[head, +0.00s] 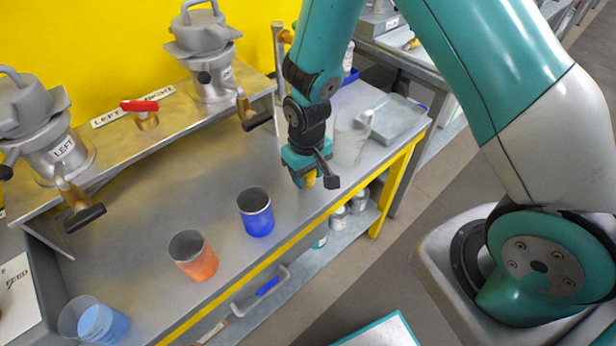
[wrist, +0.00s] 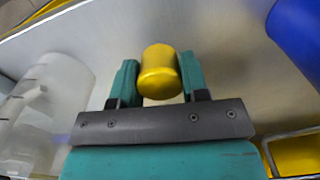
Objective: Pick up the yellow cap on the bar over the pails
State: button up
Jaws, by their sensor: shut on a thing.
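A yellow cap (wrist: 159,72) sits between the teal fingers of my gripper (wrist: 158,80) in the wrist view, which is shut on it. In the head view, my gripper (head: 310,174) points down over the table's right part, and a small bit of the yellow cap (head: 309,182) shows below the fingers. In the head view I cannot tell whether the cap clears the tabletop.
A blue cup (head: 256,222), an orange cup (head: 198,262) and a clear beaker with blue contents (head: 97,322) line the table's front. A clear jug (head: 350,140) stands right of my gripper, near a grey tray (head: 397,118).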

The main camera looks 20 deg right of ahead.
notch_tip(320, 180, up, 18)
dwell(0.4)
